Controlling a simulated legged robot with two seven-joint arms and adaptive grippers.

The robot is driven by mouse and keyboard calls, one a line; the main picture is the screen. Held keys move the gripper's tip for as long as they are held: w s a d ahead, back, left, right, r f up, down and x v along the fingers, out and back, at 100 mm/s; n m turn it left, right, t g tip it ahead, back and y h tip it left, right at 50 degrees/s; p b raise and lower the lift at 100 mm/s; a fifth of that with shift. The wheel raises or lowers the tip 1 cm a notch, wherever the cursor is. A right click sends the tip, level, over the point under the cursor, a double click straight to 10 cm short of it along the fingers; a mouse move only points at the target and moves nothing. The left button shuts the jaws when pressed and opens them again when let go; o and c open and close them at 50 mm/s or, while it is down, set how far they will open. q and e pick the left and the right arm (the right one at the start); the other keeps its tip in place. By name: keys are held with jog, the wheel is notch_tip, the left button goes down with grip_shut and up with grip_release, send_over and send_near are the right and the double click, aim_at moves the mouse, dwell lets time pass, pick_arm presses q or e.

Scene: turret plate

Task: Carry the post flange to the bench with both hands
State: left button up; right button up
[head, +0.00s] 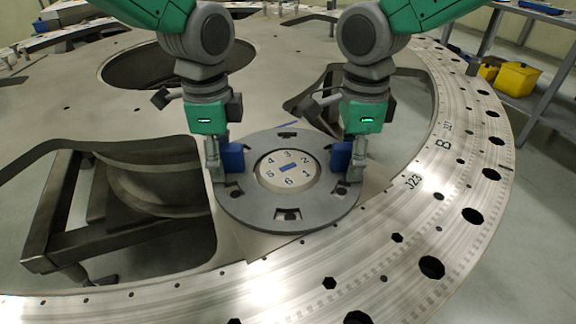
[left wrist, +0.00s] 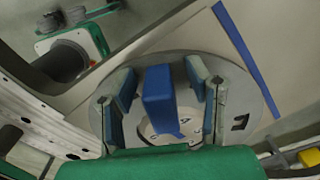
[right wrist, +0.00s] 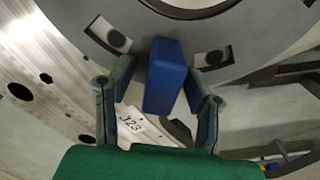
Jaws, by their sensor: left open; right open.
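The post flange (head: 288,222) is a round grey ring lying flat on the turret plate. A pale numbered disc with a blue bar sits in its middle. Two blue blocks stand on it at left and right. My left gripper (head: 217,178) is open at the left blue block (head: 232,157); in the left wrist view the block (left wrist: 158,98) stands between the spread fingers. My right gripper (head: 352,178) is open at the right blue block (head: 341,156); in the right wrist view the block (right wrist: 165,78) stands between the fingers, with gaps on both sides.
The turret plate (head: 400,215) has a bright outer ring with several holes and the marks J23 and B. Large cut-outs open left of the flange and behind it. A bench (head: 548,105) with yellow bins (head: 517,79) stands at the far right.

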pick_arm(q)
grip_shut()
pick_arm(e)
grip_shut()
pick_arm(q)
jog(key=shift+w+r, duration=0.1)
pick_arm(e)
jog(key=shift+w+r, duration=0.1)
jog(key=shift+r, duration=0.05)
